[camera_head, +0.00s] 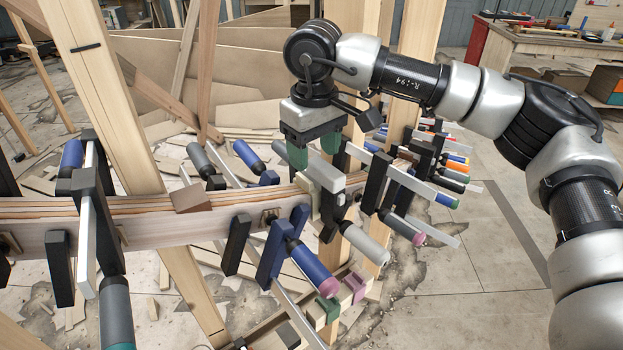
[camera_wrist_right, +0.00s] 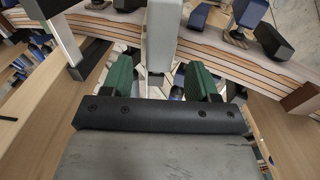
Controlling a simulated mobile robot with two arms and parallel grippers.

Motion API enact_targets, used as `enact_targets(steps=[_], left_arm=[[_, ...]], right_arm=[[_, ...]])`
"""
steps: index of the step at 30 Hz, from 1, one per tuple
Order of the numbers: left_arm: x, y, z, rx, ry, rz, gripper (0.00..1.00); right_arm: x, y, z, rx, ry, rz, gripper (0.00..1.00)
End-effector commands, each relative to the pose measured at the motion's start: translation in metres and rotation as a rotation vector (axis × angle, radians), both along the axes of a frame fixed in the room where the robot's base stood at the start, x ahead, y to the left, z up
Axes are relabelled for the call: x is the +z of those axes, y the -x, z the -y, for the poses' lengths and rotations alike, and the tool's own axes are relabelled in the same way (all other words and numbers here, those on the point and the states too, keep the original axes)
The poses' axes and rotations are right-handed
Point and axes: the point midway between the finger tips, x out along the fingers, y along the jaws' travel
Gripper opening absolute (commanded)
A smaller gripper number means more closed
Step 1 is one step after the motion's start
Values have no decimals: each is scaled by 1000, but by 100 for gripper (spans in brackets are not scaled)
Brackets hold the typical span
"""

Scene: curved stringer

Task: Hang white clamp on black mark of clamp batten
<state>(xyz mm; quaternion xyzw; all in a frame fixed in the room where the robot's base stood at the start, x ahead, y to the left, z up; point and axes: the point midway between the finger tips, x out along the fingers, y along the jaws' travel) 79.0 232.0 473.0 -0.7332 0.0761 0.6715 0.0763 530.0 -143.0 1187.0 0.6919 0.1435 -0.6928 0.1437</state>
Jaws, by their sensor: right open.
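A white clamp (camera_head: 320,172) sits on the curved laminated stringer, its pale upper end below my right gripper (camera_head: 314,152). In the right wrist view the white clamp (camera_wrist_right: 162,38) lies between and ahead of the green fingertips (camera_wrist_right: 160,80). The right gripper is open, with visible space on both sides of the clamp and no grip on it. A short black mark (camera_head: 87,48) crosses a tall wooden board at the upper left. I cannot tell whether this board is the clamp batten. My left gripper is not in view.
The stringer (camera_head: 160,229) carries several clamps close together, including a blue one (camera_head: 310,262) and a dark one with a grey handle (camera_head: 117,305). Wooden posts (camera_head: 365,130) stand near my right arm. Scrap wood covers the floor. A workbench (camera_head: 555,45) stands at the back right.

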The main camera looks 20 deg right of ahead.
Motion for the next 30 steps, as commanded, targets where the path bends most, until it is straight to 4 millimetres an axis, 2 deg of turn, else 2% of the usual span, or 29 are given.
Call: enact_targets(steps=[1, 6, 15, 26, 27, 30], left_arm=[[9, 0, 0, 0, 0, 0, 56], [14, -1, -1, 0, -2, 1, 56], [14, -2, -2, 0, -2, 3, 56], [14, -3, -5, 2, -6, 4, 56], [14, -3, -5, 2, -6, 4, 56], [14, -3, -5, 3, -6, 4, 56]], right_arm=[[-5, 0, 2, -2, 3, -4, 60], [-28, 0, 1, -1, 2, -1, 60], [-34, 0, 1, -1, 0, 0, 58], [-34, 0, 1, -1, 0, 0, 3], [-34, 0, 1, -1, 0, 0, 0], [-34, 0, 1, -1, 0, 0, 0]])
